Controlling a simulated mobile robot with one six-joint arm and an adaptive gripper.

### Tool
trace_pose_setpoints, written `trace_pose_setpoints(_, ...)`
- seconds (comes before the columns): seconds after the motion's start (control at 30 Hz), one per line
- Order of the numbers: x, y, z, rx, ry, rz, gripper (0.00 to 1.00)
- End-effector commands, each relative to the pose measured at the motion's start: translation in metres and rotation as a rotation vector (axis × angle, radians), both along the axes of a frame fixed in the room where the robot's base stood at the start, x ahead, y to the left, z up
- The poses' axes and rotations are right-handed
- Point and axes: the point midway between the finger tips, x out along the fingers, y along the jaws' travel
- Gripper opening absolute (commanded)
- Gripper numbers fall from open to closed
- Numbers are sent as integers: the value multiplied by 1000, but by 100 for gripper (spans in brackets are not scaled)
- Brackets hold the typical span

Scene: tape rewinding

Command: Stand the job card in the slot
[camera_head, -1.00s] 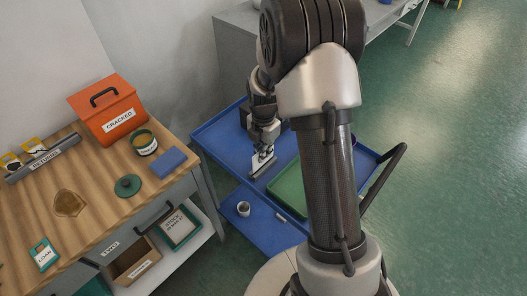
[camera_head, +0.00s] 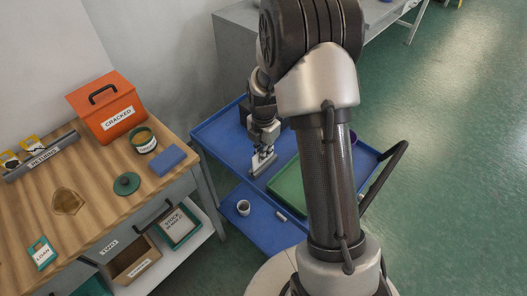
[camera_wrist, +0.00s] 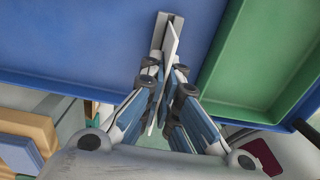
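The job card (camera_wrist: 171,42) is a thin pale plate, seen nearly edge-on between my fingers in the wrist view. My gripper (camera_wrist: 166,88) is shut on it; in the head view my gripper (camera_head: 263,151) points down over the blue trolley top. The slot is in a narrow grey holder (camera_head: 262,166) standing on the trolley; the holder also shows in the wrist view (camera_wrist: 158,33). The card's far end is at the holder and looks turned slightly against the holder's line. I cannot tell how deep the card sits in the slot.
The blue trolley top (camera_head: 220,130) carries a green tray (camera_head: 287,190) close to the right of the holder. The wooden bench (camera_head: 95,185) at left holds an orange box (camera_head: 108,108) and a blue block (camera_head: 168,160).

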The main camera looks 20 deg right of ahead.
Motion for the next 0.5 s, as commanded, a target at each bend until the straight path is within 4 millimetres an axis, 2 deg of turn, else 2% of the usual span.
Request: trace_pose_setpoints(0.5, 0, 0, -6, 0, 0, 0, 0)
